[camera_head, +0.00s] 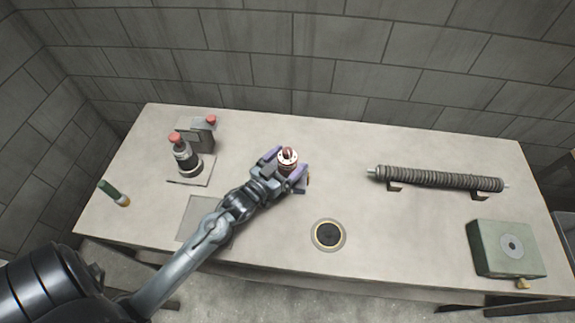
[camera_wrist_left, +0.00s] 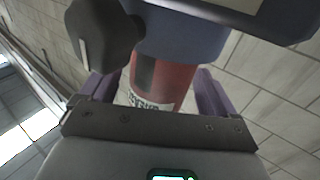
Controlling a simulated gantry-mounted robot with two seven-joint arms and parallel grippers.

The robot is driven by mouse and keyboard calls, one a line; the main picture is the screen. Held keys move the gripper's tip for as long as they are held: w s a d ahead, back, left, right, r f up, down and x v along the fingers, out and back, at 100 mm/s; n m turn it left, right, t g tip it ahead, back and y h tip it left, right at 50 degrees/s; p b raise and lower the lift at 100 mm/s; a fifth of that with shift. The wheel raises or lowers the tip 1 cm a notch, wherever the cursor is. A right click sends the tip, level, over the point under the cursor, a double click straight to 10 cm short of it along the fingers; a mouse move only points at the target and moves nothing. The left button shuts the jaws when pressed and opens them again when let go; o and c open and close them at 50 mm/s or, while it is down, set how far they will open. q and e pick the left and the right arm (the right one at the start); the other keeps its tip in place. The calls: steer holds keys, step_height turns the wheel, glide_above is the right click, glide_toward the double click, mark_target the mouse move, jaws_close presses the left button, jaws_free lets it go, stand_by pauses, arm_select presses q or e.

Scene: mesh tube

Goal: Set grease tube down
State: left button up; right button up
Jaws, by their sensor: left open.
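The grease tube (camera_head: 288,155) appears as a red-brown cylinder with a pale ring and dark red top, near the middle of the table. My right gripper is not in view.
Red-capped bottle (camera_head: 184,156) and grey box (camera_head: 198,132) stand at back left; a green-and-white tube (camera_head: 113,192) lies at far left. A round dark-centred disc (camera_head: 328,235) lies in front, a ribbed roller (camera_head: 437,178) rests at right, and a green box (camera_head: 506,249) sits front right.

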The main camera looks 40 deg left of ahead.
arm_select(q)
steer(key=shift+w, duration=0.95)
steer(key=c, duration=1.2)
steer(key=shift+c, duration=0.2)
steer(key=shift+r, duration=0.1)
